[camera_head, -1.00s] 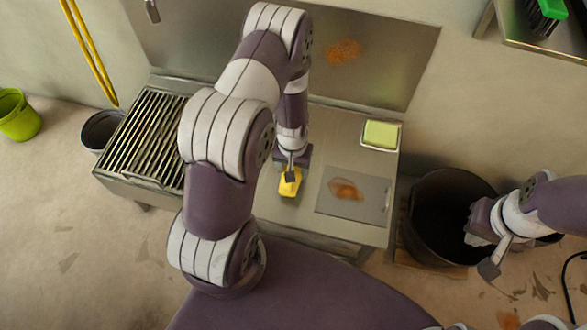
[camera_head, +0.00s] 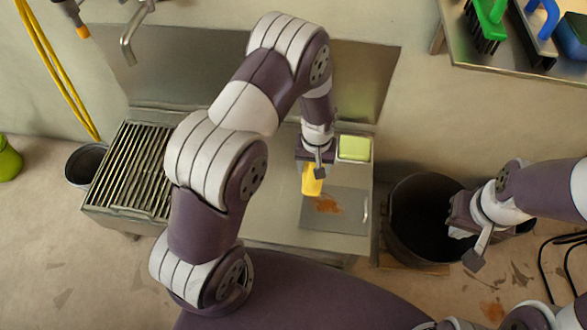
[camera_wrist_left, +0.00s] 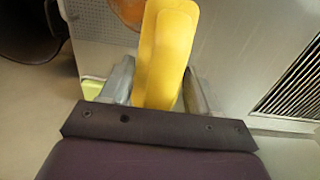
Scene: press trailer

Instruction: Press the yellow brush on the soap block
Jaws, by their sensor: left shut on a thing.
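The pale green soap block (camera_head: 354,148) lies in a small tray (camera_head: 341,160) at the counter's back right, just right of my left gripper and apart from the brush. My right gripper (camera_head: 476,238) hangs over the black bin at the right; whether it is open is unclear.
A grey board (camera_head: 347,212) with a brown stain lies on the metal counter (camera_head: 270,222). A slatted grate (camera_head: 135,165) is at the left. A black bin (camera_head: 412,205) stands right of the counter. A shelf (camera_head: 470,55) with green and blue brushes is at the upper right.

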